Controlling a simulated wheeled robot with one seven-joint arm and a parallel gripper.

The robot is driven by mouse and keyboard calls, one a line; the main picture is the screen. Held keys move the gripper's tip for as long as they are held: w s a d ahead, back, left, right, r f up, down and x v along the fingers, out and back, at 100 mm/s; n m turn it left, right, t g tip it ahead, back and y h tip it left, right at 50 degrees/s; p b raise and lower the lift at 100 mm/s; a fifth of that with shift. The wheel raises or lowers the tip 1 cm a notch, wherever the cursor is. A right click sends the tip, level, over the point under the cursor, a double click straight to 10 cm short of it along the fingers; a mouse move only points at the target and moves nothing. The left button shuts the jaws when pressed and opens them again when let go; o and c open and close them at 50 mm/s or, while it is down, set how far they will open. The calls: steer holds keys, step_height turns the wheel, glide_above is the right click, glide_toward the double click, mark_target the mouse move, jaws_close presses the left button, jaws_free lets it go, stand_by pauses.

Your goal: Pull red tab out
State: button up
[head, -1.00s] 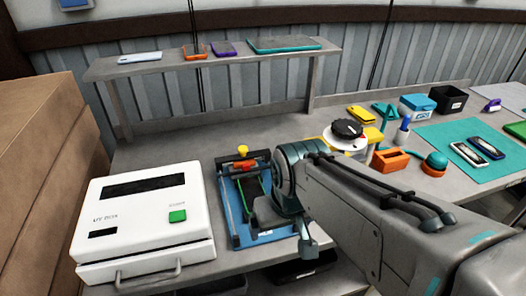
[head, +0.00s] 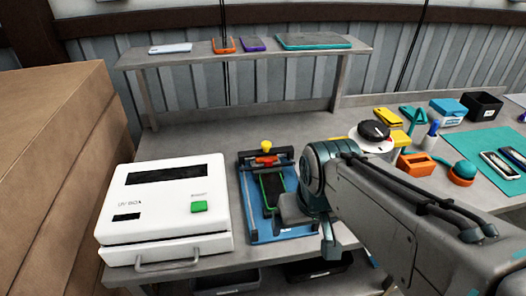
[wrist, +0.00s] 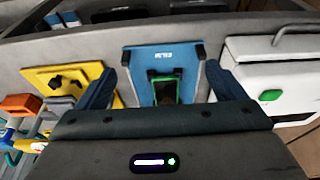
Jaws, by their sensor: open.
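A blue fixture (head: 281,232) lies on the bench just right of the white UV box. A red-orange tab (head: 266,160) sits across the dark bar at its far end, below a yellow knob (head: 266,146). A dark phone-like piece with a green edge (head: 271,190) lies on the fixture. My gripper (wrist: 163,56) is open and empty, its two fingers spread above the fixture in the wrist view. The green-edged piece (wrist: 165,91) shows between the fingers there. The red tab is not visible in the wrist view. In the head view my arm covers the fixture's right side.
The white UV box (head: 165,215) with a green button stands left of the fixture. A yellow plate (wrist: 62,85) lies on the other side. A shelf (head: 210,58) with phones runs along the back. Bare bench (head: 215,130) lies between the shelf and the fixture.

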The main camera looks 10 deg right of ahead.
stand_by(0.3)
steer(key=shift+w+r, duration=0.1)
steer(key=shift+w, duration=0.1)
steer(key=c, duration=0.8)
steer(key=shift+t, duration=0.4)
steer(key=w+r, duration=0.1)
steer(key=w, duration=0.8)
steer(key=w+r, duration=0.1)
steer(key=w, duration=0.3)
steer(key=shift+w+r+p, duration=0.25)
steer(key=shift+r+p, duration=0.1)
steer(key=shift+c, duration=0.7)
glide_toward(269, 161)
steer(key=shift+t, duration=0.3)
steer(key=p+x, duration=0.2)
steer(key=x, duration=0.7)
steer(key=shift+f, duration=0.15)
jaws_close()
steer(key=shift+s, duration=0.1)
